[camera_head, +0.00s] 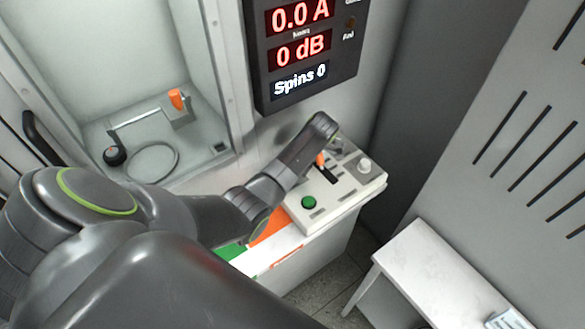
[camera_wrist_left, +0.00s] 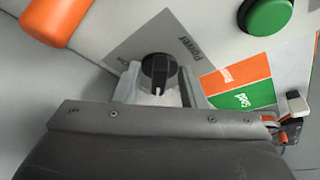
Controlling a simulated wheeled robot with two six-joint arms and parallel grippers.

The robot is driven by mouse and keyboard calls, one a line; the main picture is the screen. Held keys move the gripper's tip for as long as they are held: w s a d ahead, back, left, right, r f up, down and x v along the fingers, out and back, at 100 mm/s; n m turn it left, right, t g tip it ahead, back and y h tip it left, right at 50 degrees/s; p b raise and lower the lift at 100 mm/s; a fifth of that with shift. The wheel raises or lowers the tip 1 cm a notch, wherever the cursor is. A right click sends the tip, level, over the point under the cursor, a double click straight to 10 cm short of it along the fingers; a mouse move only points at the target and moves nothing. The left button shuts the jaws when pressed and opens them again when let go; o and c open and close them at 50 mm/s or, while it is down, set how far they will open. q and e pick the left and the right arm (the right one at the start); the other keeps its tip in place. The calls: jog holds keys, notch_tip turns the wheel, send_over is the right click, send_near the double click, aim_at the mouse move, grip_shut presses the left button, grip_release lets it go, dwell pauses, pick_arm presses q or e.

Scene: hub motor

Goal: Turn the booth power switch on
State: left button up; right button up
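The booth power switch (camera_wrist_left: 158,72) is a round black knob with a white pointer mark on a grey plate labelled "Power". In the left wrist view its pointer faces down toward my gripper; a second label is partly covered. My left gripper (camera_wrist_left: 160,88) has its two fingers apart, one on each side of the knob, with what looks like a narrow gap; contact is hard to judge. In the head view my left arm (camera_head: 305,150) reaches over the control panel (camera_head: 340,205) and hides the switch and the fingertips. My right gripper is not in view.
The panel carries a green button (camera_head: 309,202), an orange handle (camera_head: 320,158) and a pale knob (camera_head: 365,165). A display (camera_head: 303,50) above reads 0.0 A, 0 dB, Spins 0. The booth interior (camera_head: 120,50) is left; a white table (camera_head: 430,265) stands right.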

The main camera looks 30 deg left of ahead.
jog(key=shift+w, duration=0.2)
pick_arm(q)
jog(key=shift+c, duration=0.9)
grip_shut()
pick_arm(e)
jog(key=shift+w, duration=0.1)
pick_arm(q)
jog(key=shift+r, duration=0.1)
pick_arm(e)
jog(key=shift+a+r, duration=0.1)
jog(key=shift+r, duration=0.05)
